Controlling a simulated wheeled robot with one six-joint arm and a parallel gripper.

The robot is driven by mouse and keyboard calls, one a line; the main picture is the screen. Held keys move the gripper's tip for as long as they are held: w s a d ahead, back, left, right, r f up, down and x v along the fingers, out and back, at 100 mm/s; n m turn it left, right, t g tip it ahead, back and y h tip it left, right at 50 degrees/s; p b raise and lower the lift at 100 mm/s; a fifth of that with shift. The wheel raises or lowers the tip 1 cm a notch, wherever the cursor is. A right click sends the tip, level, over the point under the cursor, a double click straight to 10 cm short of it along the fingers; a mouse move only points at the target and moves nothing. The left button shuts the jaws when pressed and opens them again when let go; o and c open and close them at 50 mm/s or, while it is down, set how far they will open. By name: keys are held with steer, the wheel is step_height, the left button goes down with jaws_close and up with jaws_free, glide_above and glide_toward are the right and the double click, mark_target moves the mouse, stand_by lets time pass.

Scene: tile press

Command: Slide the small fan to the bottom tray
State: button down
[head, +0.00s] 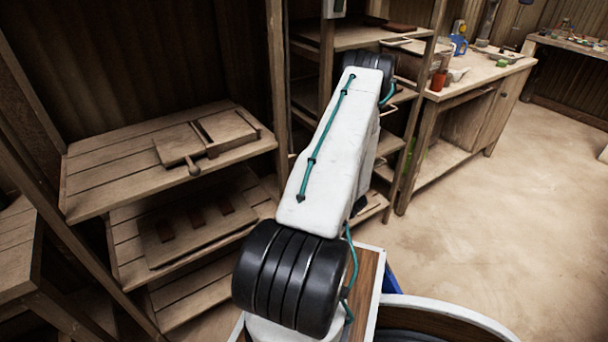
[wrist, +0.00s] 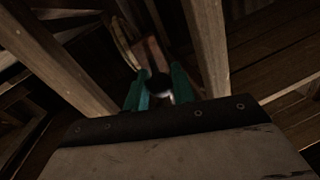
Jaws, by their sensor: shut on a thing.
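My gripper (wrist: 159,82) shows in the wrist view with its two teal fingers closed on a small dark round thing (wrist: 159,84), like a knob. A reddish-brown piece (wrist: 151,54) lies just beyond it; I cannot tell whether the two are joined. The view is dim, and I cannot tell whether the held thing belongs to a small fan. No fan is clearly visible in the head view. There my arm reaches away toward the middle shelves and hides my gripper. No tray is clearly recognisable as the bottom tray.
The left rack holds a wooden press (head: 207,137) on its upper shelf (head: 110,165). A board with reddish tiles (head: 197,222) lies on the shelf below. Wooden posts (wrist: 206,45) stand close on both sides of my gripper. A workbench (head: 480,75) stands right; the floor (head: 500,200) there is clear.

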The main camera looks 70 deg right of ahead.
steer(key=shift+s+f, duration=0.1)
steer(key=shift+f, duration=0.2)
steer(key=c, duration=1.2)
jaws_free()
steer(key=shift+c, duration=0.2)
steer(key=shift+r, duration=0.1)
steer(key=v, duration=0.7)
steer(key=shift+s+a, duration=0.2)
steer(key=shift+s, duration=0.1)
